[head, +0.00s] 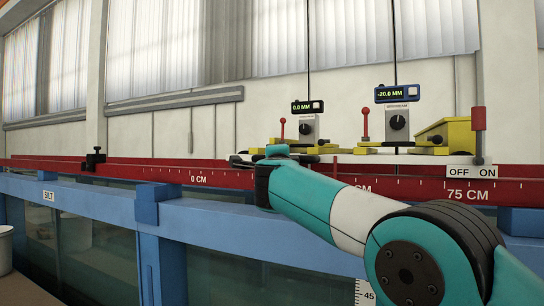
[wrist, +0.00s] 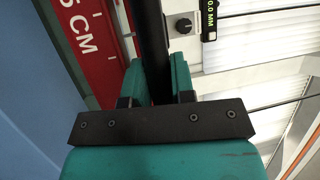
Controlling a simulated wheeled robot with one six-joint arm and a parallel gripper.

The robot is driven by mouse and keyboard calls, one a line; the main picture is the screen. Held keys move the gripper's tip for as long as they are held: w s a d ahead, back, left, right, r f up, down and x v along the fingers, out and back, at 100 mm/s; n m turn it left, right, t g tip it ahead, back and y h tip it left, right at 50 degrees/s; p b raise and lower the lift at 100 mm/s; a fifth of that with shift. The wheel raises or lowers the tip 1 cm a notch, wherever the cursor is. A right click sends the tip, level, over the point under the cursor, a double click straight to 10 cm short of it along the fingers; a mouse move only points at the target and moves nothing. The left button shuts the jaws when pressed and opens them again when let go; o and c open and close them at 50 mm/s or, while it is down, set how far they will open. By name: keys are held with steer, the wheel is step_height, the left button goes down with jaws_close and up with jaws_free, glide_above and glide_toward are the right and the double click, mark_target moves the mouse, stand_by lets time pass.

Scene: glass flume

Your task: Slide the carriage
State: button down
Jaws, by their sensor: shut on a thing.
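The carriage, a pale plate (head: 400,159) with yellow fittings, sits on the red rail (head: 140,170) in the right half of the head view. It carries two point gauges: the left display (head: 307,106) reads 0.0 MM and the right display (head: 391,93) reads -20.0 MM. My gripper (wrist: 157,72) is at the carriage's left end, its fingertips largely hidden in the head view. In the wrist view its teal fingers are shut on a black bar (wrist: 151,30), which looks like the carriage's handle; its attachment is not clear.
A black stop (head: 95,158) stands on the rail to the left, with clear rail between it and my gripper. Red levers (head: 282,126) (head: 365,124) rise from the carriage. A red handle (head: 478,119) stands above an OFF/ON plate (head: 472,173). A blue beam (head: 90,193) runs below the rail.

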steer(key=c, duration=1)
jaws_free()
steer(key=shift+s+f+b, duration=0.25)
steer(key=shift+s+b, duration=0.1)
steer(key=shift+b, duration=0.2)
steer(key=shift+s+d+f+b, duration=0.15)
steer(key=shift+s+f+b, duration=0.3)
steer(key=shift+s+b, duration=1.8)
steer(key=shift+s+d+f+b, duration=0.15)
steer(key=shift+s+f+b, duration=0.25)
steer(key=shift+s+b, duration=1.85)
steer(key=shift+s+d+f+b, duration=0.15)
steer(key=shift+s+f+b, duration=0.45)
steer(key=shift+s, duration=3.1)
steer(key=shift+r, duration=0.15)
